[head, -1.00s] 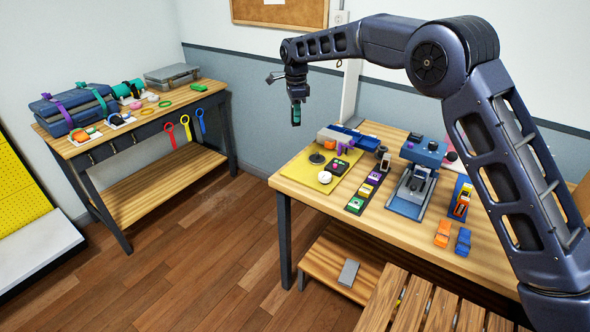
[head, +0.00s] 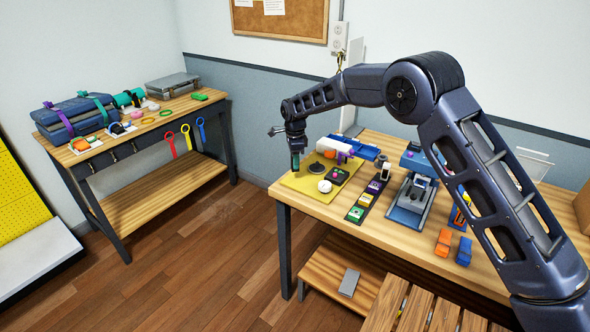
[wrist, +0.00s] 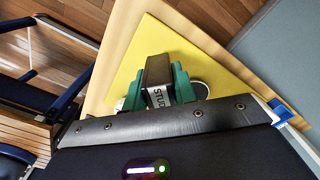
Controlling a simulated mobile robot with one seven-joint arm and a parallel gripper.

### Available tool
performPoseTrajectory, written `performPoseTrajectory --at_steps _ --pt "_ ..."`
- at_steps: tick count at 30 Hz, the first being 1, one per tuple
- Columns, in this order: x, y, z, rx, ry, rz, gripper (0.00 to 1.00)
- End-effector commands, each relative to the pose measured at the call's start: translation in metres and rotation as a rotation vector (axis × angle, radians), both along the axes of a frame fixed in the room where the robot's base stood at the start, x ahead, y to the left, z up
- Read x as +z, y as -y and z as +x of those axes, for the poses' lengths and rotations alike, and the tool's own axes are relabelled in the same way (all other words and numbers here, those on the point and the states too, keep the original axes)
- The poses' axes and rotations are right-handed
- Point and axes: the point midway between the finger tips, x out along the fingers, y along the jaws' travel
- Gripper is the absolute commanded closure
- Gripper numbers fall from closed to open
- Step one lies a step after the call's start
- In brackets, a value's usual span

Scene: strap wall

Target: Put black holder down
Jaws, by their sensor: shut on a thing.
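In the head view my gripper (head: 295,162) points down at the left corner of the yellow mat (head: 297,183). The holder is too small there to tell from the fingers. The mat shows beneath it in the wrist view (wrist: 212,66). I cannot tell whether the holder touches the mat.
On the mat are a dark disc (head: 316,168), a white round piece (head: 325,186) and a black box (head: 338,175) with a pink button. A row of coloured blocks (head: 368,198) stands right of it. A blue-grey press (head: 409,205) stands farther right. The mat's front-left part is clear.

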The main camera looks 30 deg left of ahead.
Motion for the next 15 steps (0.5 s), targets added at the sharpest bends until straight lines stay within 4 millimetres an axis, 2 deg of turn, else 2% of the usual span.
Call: performPoseTrajectory --at_steps 9,15 --pt "-0.037 0.000 0.000 0.000 -0.001 -0.001 0.98" --pt "-0.041 0.000 0.000 0.000 0.000 0.000 0.98"
